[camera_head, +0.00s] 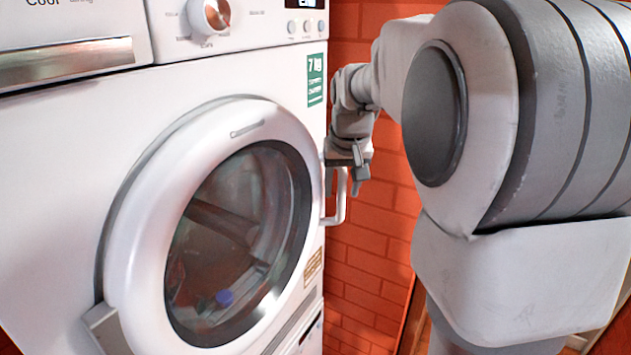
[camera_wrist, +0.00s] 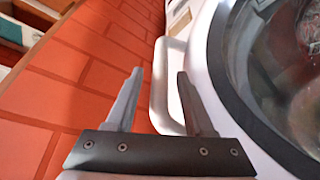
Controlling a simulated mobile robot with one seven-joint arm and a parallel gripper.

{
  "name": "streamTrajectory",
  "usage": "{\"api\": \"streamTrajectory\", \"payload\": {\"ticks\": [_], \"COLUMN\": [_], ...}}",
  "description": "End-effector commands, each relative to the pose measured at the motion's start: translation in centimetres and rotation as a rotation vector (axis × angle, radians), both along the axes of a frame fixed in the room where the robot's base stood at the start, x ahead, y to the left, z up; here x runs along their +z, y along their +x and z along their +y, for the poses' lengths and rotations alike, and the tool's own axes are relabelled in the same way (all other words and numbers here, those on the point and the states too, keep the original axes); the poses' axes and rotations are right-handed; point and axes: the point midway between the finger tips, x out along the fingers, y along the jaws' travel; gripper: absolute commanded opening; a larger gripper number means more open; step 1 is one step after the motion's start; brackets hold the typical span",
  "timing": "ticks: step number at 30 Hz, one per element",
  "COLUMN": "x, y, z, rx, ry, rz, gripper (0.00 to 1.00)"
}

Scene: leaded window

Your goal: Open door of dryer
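The white dryer (camera_head: 60,170) fills the left of the head view. Its round door (camera_head: 135,240) has a dark glass window (camera_head: 235,245) and appears closed against the front. A white bar handle (camera_head: 342,205) stands out from the door's right side. My gripper (camera_head: 357,172) is at the upper part of this handle. In the wrist view, my gripper (camera_wrist: 160,72) is open, with one finger on each side of the handle (camera_wrist: 163,90) in the picture. The fingers show gaps to the bar, and I cannot tell how deep it lies between them.
A red brick wall (camera_head: 365,245) stands close behind and right of the dryer. The control knob (camera_head: 209,14) and a drawer (camera_head: 65,60) are above the door. Shelving (camera_wrist: 25,35) shows at upper left in the wrist view.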

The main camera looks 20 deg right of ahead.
Motion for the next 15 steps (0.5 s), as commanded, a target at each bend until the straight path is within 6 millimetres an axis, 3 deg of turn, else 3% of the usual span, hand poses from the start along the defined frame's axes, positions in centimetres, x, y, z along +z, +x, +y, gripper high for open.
{"api": "streamTrajectory", "payload": {"ticks": [1, 8, 15], "x": [0.02, 0.05, 0.07], "y": [0.0, 0.0, -0.01], "z": [0.0, 0.0, 0.0], "rx": [0.0, 0.0, 0.0], "ry": [0.0, 0.0, 0.0], "rz": [0.0, -0.001, -0.001], "gripper": [0.44, 0.03, 0.0]}}
